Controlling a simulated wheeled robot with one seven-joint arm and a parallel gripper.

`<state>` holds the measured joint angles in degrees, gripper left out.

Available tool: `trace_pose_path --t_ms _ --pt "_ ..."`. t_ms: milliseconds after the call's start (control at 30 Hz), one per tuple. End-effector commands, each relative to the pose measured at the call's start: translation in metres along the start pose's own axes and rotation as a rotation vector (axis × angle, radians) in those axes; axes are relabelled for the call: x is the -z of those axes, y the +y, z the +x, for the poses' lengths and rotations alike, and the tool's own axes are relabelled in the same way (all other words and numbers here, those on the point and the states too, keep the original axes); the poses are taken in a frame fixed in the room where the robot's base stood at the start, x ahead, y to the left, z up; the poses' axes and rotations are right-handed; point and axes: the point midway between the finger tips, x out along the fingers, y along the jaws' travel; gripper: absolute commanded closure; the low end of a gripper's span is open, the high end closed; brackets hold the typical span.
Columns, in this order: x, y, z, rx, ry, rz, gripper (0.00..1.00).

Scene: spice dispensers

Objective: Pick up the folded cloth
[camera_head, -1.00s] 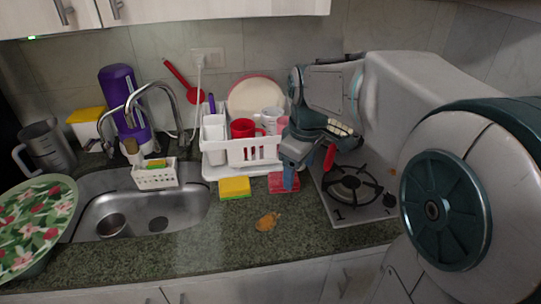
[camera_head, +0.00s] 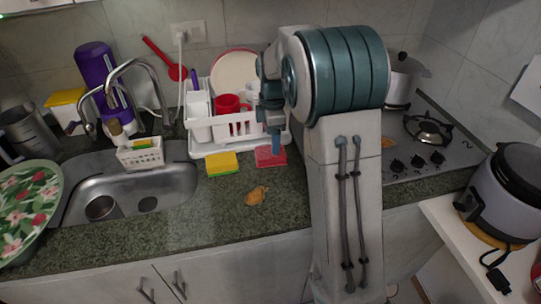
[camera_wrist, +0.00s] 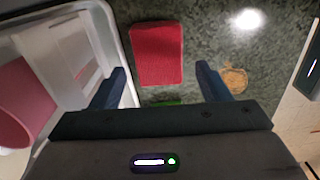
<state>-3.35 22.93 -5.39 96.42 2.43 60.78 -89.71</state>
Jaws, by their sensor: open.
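The folded cloth (camera_head: 270,156) is a flat red rectangle on the dark green counter, in front of the dish rack's right end. In the wrist view the red cloth (camera_wrist: 158,54) lies between and beyond my two blue fingers. My gripper (camera_head: 275,140) is above the cloth in the head view, its fingers pointing down. The wrist view shows my gripper (camera_wrist: 160,67) open and empty, one finger on each side of the cloth's line. Whether the fingertips touch the counter cannot be told.
The white dish rack (camera_head: 224,147) stands just behind the cloth. A yellow-green sponge (camera_head: 222,165) lies to its left. A brown leaf-shaped thing (camera_head: 257,196) lies in front. The sink (camera_head: 140,190) is farther left, the stove (camera_head: 425,150) to the right. The front counter is otherwise clear.

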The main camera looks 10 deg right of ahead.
Motion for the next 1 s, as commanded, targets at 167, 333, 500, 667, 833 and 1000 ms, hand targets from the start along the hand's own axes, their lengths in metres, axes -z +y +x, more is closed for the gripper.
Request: trace_pose_path --t_ms 167,333,500,667,833,1000 --pt "0.0 0.0 0.013 0.0 0.0 0.0 0.3" --pt "-0.001 0.001 0.033 0.005 -0.002 -0.001 0.3" --pt "-0.001 0.003 0.057 0.002 -0.001 0.001 0.3" --pt "-0.001 0.003 0.065 0.0 -0.001 0.0 0.3" --pt "-0.001 0.003 0.065 0.0 -0.001 0.0 0.3" --pt "-0.001 0.003 0.065 0.0 0.0 0.0 0.63"
